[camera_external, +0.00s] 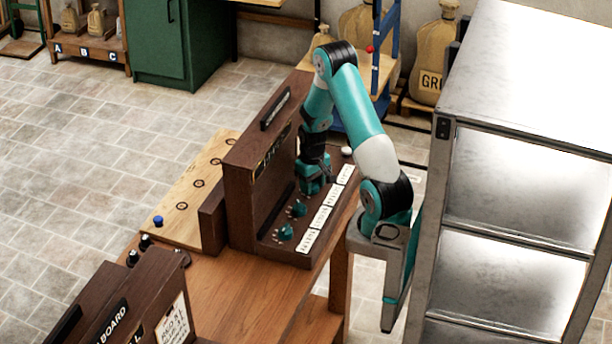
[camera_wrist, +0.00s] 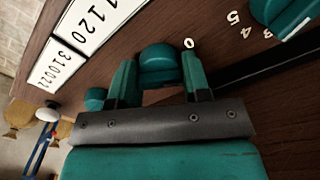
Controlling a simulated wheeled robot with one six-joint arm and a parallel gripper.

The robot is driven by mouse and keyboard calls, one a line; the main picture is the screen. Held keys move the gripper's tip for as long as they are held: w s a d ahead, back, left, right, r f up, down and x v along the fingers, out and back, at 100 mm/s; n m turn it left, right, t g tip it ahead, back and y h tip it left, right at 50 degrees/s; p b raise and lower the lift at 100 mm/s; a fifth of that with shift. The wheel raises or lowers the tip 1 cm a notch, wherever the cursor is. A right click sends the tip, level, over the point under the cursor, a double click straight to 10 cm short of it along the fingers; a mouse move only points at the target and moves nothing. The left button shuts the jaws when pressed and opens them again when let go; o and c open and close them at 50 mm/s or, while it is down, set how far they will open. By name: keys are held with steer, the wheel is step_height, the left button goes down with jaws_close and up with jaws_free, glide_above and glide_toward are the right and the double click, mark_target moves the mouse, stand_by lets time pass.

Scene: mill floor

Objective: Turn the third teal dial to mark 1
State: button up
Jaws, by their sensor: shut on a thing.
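My gripper (camera_external: 314,186) reaches down onto the dark brown dial panel (camera_external: 268,243), over the row of teal dials. In the wrist view my gripper (camera_wrist: 160,82) has its two teal fingers closed on either side of a teal dial (camera_wrist: 160,58). Counted from the near end in the external view, this is the third dial. A printed 0 shows beside it; its pointer and other marks are hidden. Two nearer teal dials (camera_external: 285,233) (camera_external: 298,208) stand free. A neighbouring dial (camera_wrist: 285,14) with marks 3, 4 and 5 shows at the wrist view's upper right.
White number cards (camera_external: 320,217) line the panel's front edge. A white knob (camera_external: 347,150) stands at its far end. The tall panel back (camera_external: 235,155) rises close behind the dials. A metal shelf (camera_external: 520,200) stands to the right of my arm.

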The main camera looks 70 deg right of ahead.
mark_target(313, 182)
steer(key=shift+m, duration=0.7)
steer(key=o, duration=0.9)
steer(key=shift+o, duration=0.2)
step_height(313, 182, up, 18)
steer(key=b, duration=0.1)
steer(key=shift+f, duration=0.25)
